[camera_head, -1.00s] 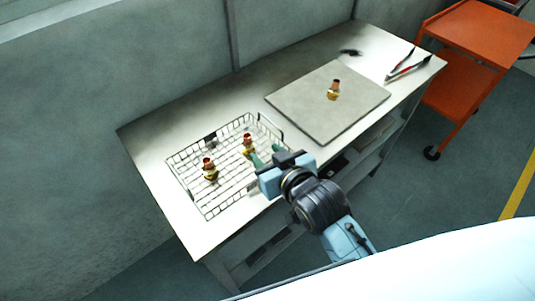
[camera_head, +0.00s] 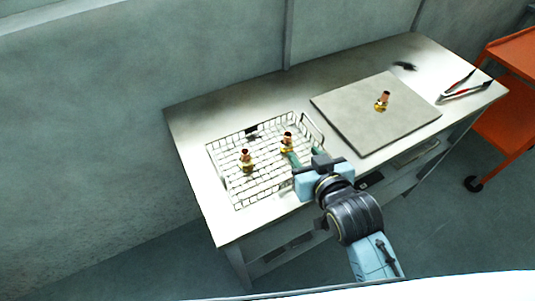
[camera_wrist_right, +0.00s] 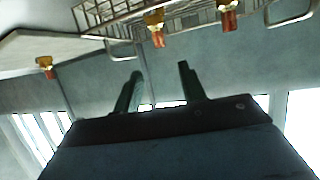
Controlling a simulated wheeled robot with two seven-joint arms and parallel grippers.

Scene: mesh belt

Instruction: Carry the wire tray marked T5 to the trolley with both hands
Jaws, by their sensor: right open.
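The wire tray (camera_head: 262,181) lies on the left part of the bench. It is a shallow mesh basket with a dark tag on its far side, too small to read. Two brass-and-copper fittings (camera_head: 246,162) stand in it. My right gripper (camera_head: 292,158) is at the tray's right front, its green fingers over or beside the mesh; contact cannot be told. In the right wrist view the fingers (camera_wrist_right: 160,80) are apart with nothing between them, and the tray (camera_wrist_right: 100,12) crosses the top. The orange trolley (camera_head: 505,122) is cut off at the right edge. My left gripper is not in view.
A grey slab (camera_head: 352,118) with one fitting (camera_head: 382,101) lies right of the tray on the bench (camera_head: 187,128). Red-and-black tongs (camera_head: 466,88) lie at the bench's right end. A wall (camera_head: 90,120) runs behind. Open floor lies between bench and trolley.

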